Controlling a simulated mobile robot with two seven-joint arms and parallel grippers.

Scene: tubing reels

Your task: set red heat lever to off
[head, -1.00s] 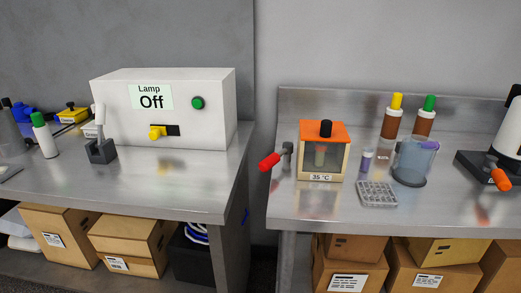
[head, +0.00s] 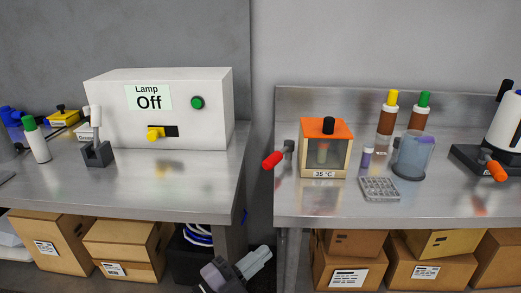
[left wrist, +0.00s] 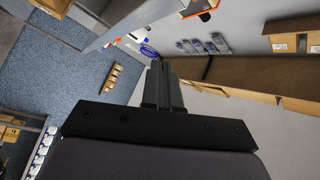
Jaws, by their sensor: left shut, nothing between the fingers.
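The red heat lever (head: 273,160) sticks out to the left of a small heater box (head: 325,155) with an orange lid and a "35 °C" label, on the right bench. The lever's red grip points down and to the left from a grey pivot. My left gripper (head: 262,253) is low at the bottom of the head view, in front of the gap between the benches, below and apart from the lever. In the left wrist view its fingers (left wrist: 163,85) are together with nothing between them. My right gripper is not in view.
The left bench (head: 200,185) holds a white lamp box (head: 160,110) reading "Off" and a grey switch stand (head: 97,150). On the right bench are a clear rack (head: 379,188), bottles, a lidded jar (head: 412,158) and an orange-handled device (head: 497,171). Cardboard boxes (head: 345,272) fill the lower shelves.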

